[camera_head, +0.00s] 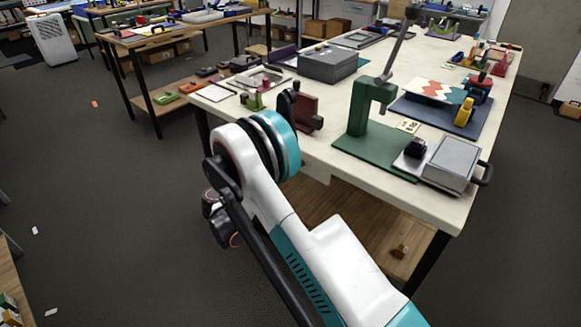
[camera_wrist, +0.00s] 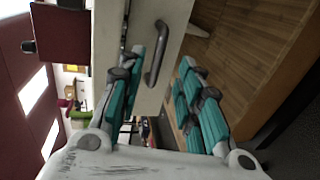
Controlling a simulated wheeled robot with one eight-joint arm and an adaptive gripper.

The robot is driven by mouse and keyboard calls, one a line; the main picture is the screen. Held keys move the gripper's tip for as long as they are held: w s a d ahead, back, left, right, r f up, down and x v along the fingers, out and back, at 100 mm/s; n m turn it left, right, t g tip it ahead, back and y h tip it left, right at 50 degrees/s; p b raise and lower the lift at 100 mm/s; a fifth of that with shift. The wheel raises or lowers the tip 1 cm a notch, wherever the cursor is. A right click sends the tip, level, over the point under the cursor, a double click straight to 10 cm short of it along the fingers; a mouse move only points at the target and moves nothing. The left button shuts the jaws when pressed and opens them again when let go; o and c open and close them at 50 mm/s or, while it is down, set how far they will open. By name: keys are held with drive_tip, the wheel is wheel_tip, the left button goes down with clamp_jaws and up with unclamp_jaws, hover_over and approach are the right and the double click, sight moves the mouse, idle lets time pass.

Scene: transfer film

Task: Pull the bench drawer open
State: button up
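The bench (camera_head: 330,147) has a pale top and stands in front of me. In the wrist view, which is turned sideways, the pale drawer front (camera_wrist: 184,14) carries a grey bar handle (camera_wrist: 158,52). My gripper (camera_wrist: 162,60) is open, with its two teal-padded fingers apart. The handle lies in the gap between the fingers, closer to the left one in the picture. I see no clear grip on it, and cannot tell whether a finger touches it. In the head view my arm hides the gripper and handle.
On the bench stand a green press (camera_head: 362,125), a grey box (camera_head: 327,64), a dark red block (camera_head: 308,112) near the edge and a grey case (camera_head: 452,162) at the corner. A wooden shelf (camera_head: 370,225) lies below. The floor at left is mostly clear.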

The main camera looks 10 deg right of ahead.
drive_tip(key=b+x, duration=0.3)
drive_tip(key=x, duration=0.7)
drive_tip(key=shift+w+d, duration=0.1)
drive_tip(key=shift+d, duration=0.05)
drive_tip(key=shift+c, duration=0.6)
clamp_jaws()
